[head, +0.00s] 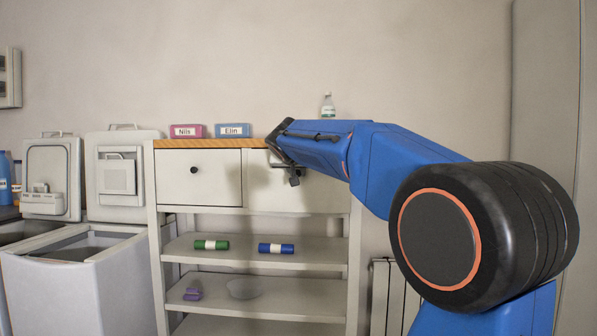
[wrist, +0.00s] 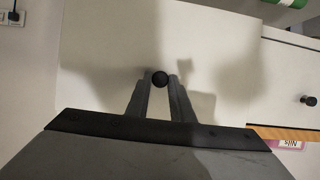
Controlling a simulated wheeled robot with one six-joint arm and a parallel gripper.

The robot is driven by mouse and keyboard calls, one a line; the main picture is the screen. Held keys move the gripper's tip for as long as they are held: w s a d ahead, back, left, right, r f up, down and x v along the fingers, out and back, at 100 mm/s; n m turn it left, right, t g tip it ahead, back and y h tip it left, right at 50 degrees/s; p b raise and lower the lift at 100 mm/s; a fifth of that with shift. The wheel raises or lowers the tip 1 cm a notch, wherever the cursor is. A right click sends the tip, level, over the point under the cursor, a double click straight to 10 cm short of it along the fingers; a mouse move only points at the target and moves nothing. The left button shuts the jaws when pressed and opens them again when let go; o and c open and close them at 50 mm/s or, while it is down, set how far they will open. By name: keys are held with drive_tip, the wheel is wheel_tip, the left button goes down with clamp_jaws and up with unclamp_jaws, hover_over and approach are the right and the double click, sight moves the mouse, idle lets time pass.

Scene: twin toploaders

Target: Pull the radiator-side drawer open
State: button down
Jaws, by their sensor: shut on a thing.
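The radiator-side drawer (head: 318,198) is the right one of two white drawers under the wooden top. Its front stands forward of the left drawer (head: 215,190), so it is partly open. In the wrist view its front (wrist: 100,70) fills the middle. Its round dark knob (wrist: 160,78) sits between the fingertips of my gripper (wrist: 159,82), which is shut on it. In the head view my gripper (head: 292,176) is in front of this drawer and hides the knob. The left drawer's knob (head: 194,170) is free; it also shows in the wrist view (wrist: 309,100).
A radiator (head: 392,295) stands right of the cabinet. Shelves below hold a green roll (head: 211,245), a blue roll (head: 276,248) and a purple item (head: 193,294). Name boxes (head: 232,130) and a bottle (head: 328,106) stand on top. Toploaders (head: 85,280) stand at left.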

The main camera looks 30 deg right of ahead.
drive_tip(key=s+a, duration=1)
drive_tip(key=s, duration=0.5)
drive_tip(key=shift+s+a, duration=0.1)
drive_tip(key=c, duration=1.6)
unclamp_jaws()
drive_tip(key=v, duration=1.7)
drive_tip(key=shift+s+a, duration=0.1)
drive_tip(key=shift+a, duration=0.1)
